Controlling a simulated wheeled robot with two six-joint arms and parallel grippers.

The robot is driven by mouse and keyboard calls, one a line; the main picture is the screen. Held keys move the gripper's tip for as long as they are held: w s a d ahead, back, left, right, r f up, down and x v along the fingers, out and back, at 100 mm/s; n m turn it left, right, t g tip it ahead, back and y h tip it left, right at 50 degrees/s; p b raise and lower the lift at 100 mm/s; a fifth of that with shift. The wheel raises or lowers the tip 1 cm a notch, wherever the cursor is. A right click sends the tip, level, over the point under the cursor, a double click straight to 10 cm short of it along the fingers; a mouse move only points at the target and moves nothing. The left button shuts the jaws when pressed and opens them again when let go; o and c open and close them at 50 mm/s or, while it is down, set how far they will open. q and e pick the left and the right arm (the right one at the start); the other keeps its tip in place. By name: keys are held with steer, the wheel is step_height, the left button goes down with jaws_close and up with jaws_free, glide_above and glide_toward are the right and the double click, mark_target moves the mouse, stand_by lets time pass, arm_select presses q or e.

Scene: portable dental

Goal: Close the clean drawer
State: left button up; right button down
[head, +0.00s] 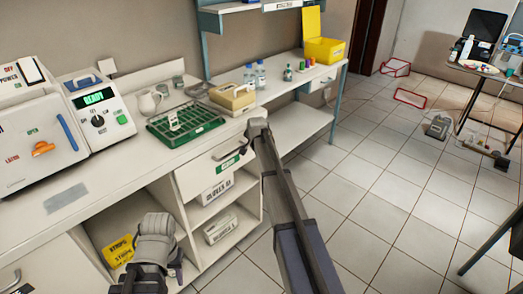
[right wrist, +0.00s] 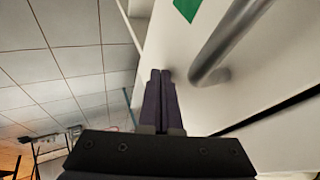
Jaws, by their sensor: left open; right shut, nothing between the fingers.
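The clean drawer (head: 212,166) is in the counter front, with a metal handle (head: 229,152) and a green label (head: 229,163). Its front looks close to flush with the counter; the frames do not show clearly whether a gap remains. My right arm covers its right end. In the right wrist view my right gripper (right wrist: 161,76) is shut and empty, its fingertips close to the pale front beside the handle (right wrist: 222,50). Whether they touch it I cannot tell. My left gripper (head: 168,256) is open and empty, low in front of the shelves, away from the drawer.
Open shelves below the drawer hold a labelled box (head: 217,189) and a yellow packet (head: 118,251).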

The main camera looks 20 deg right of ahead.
steer(key=shift+w+a, duration=0.3)
steer(key=shift+w, duration=0.35)
steer(key=shift+w+r, duration=0.1)
steer(key=s+r+p, duration=0.7)
steer(key=s+p, duration=0.1)
steer(key=s, duration=0.2)
steer(key=shift+r, duration=0.4)
steer(key=shift+s, duration=0.1)
